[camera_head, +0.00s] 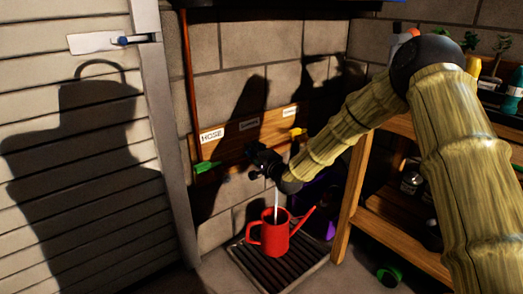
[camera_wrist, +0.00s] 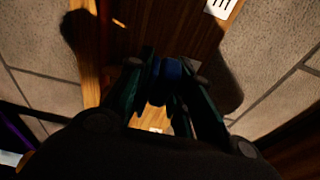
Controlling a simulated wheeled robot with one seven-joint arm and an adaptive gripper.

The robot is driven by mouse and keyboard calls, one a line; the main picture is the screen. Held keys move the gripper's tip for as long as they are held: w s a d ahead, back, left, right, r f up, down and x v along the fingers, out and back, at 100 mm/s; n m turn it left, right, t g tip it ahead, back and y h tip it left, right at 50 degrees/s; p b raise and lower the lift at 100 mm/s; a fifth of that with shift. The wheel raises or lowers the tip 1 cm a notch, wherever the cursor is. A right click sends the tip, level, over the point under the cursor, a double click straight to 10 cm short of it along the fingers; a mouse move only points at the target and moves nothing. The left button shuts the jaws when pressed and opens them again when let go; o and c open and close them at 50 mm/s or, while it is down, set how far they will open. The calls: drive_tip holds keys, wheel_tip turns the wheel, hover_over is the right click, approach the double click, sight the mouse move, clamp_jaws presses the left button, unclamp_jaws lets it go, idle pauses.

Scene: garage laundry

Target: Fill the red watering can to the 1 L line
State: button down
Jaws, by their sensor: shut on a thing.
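The red watering can (camera_head: 270,238) stands upright on a dark slatted drain grate (camera_head: 252,277), its spout pointing right. A thin pale stream of water (camera_head: 276,200) falls into its open top. I cannot make out a 1 L line or the water level. My gripper (camera_head: 262,160) is at the wooden board on the wall, above the can. In the wrist view my gripper (camera_wrist: 170,75) is shut on a blue tap handle (camera_wrist: 172,70). My arm and gripper hide the tap body and spout in the head view.
A green handle (camera_head: 207,167) is left of my gripper under a HOSE label (camera_head: 212,135); a yellow handle (camera_head: 298,133) is to the right. Wooden shelves (camera_head: 405,232) with bottles and plants stand at the right. A slatted door (camera_head: 75,150) is at the left.

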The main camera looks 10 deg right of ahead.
drive_tip(key=shift+w+r, duration=0.15)
drive_tip(key=shift+r, duration=0.25)
drive_tip(key=c, duration=1.4)
unclamp_jaws()
drive_tip(key=shift+f, duration=0.1)
drive_tip(key=shift+s+d+f, duration=0.1)
drive_tip(key=shift+s, duration=0.2)
drive_tip(key=v, duration=1.1)
drive_tip(key=shift+s+d, duration=0.15)
drive_tip(key=shift+s, duration=0.15)
